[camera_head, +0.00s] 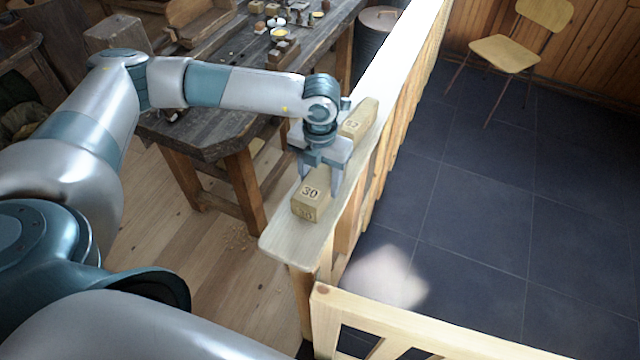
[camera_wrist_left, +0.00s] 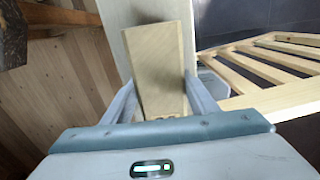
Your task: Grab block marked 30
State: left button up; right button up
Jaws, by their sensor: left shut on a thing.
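The block marked 30 (camera_head: 309,199) is a pale wooden block with dark numerals on its top and near end. It rests near the front end of the narrow pale rail top (camera_head: 280,240). My left gripper (camera_head: 323,187) reaches down over its far part and is shut on it, one finger on each side. In the left wrist view the block (camera_wrist_left: 160,62) lies between the two fingers (camera_wrist_left: 160,100). A second block marked 52 (camera_head: 352,124) stands farther along the rail, partly hidden by my left wrist. My right gripper is out of view.
A dark workbench (camera_head: 215,145) with small items stands left of the rail. A slatted wooden railing (camera_head: 400,335) joins at the front right and also shows in the left wrist view (camera_wrist_left: 265,65). A chair (camera_head: 505,52) stands far off on the open dark tiled floor.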

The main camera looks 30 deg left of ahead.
aim_at(320, 177)
pick_arm(q)
jog(key=shift+r, duration=0.1)
jog(key=shift+r+b, duration=0.35)
jog(key=shift+b, duration=0.1)
notch_tip(320, 177, up, 3)
jog(key=shift+s+d+r+b, duration=0.1)
jog(key=shift+s+b, duration=0.05)
jog(key=shift+b, duration=0.95)
jog(key=s+d+r+b, duration=0.3)
jog(key=s+r, duration=0.4)
jog(key=s, duration=0.4)
jog(key=shift+b, duration=0.7)
